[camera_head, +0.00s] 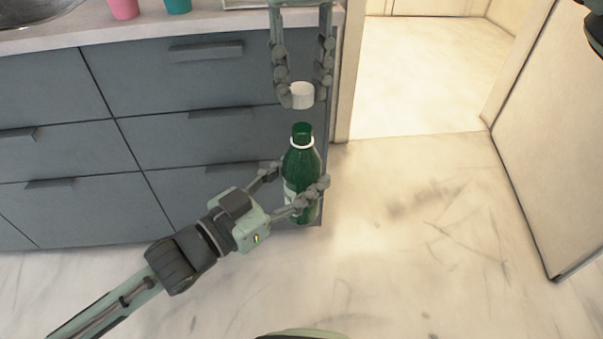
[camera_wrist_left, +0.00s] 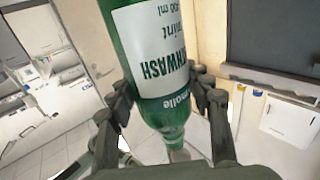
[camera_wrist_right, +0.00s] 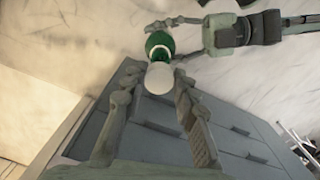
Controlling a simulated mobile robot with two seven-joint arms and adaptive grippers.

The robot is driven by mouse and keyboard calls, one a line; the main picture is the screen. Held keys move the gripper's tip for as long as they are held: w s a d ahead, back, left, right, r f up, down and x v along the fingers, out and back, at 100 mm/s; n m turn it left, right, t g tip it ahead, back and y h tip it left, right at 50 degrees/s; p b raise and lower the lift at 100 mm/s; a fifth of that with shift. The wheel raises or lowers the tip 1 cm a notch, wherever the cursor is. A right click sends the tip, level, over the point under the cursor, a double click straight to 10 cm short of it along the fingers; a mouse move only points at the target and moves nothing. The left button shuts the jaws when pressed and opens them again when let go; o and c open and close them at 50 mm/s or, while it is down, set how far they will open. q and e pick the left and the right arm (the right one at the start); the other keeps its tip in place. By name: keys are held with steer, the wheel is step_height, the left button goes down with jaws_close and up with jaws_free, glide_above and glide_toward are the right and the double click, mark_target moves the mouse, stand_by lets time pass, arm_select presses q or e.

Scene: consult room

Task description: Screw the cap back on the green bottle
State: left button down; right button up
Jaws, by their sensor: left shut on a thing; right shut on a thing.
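The green bottle (camera_head: 301,180) stands upright in the air in the head view, its open neck at the top. My left gripper (camera_head: 297,184) is shut around its body. In the left wrist view the bottle (camera_wrist_left: 160,60) fills the middle, with its white label between the fingers (camera_wrist_left: 160,100). The white cap (camera_head: 302,95) is in my right gripper (camera_head: 303,97), which points down and is shut on it. The cap is above the bottle neck, with a gap between them. In the right wrist view the cap (camera_wrist_right: 159,78) covers part of the bottle (camera_wrist_right: 158,42).
Grey drawers (camera_head: 190,130) stand behind the bottle, under a counter (camera_head: 150,27). A pink cup (camera_head: 124,8) and a teal cup (camera_head: 178,5) are on the counter. Open floor (camera_head: 420,240) lies to the right, before a doorway and a pale door (camera_head: 550,150).

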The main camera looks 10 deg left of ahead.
mark_target(302, 164)
steer(key=shift+f, duration=1.3)
steer(key=shift+s+d+r, duration=0.1)
steer(key=shift+s, duration=0.15)
steer(key=shift+f, duration=0.95)
steer(key=shift+f, duration=0.55)
